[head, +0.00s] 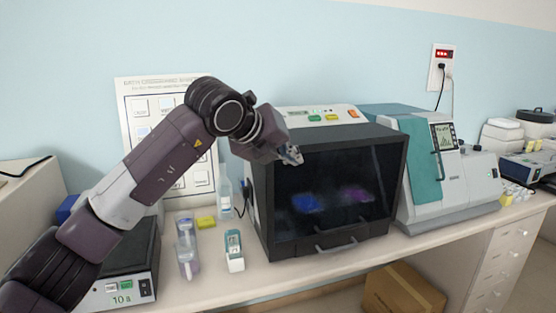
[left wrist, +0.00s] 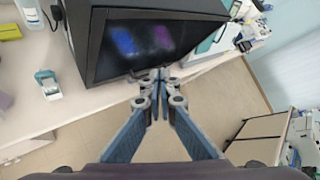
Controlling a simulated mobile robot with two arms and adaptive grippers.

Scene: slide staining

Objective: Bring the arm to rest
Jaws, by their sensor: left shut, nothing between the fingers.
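My left arm comes in from the left in the head view and is raised over the bench. Its gripper (head: 291,155) is in front of the upper left part of the dark-windowed staining machine (head: 330,240). In the left wrist view the gripper (left wrist: 160,75) is shut and empty, with its fingertips together below the machine's dark window (left wrist: 150,40). I cannot tell whether the fingertips touch the machine. My right gripper is not in view.
A white and teal dispenser (head: 234,250), a purple-labelled bottle (head: 187,247) and a yellow block (head: 206,222) stand left of the machine. A teal and grey instrument (head: 445,180) stands to its right. A cardboard box (head: 400,290) is below the bench (head: 205,288).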

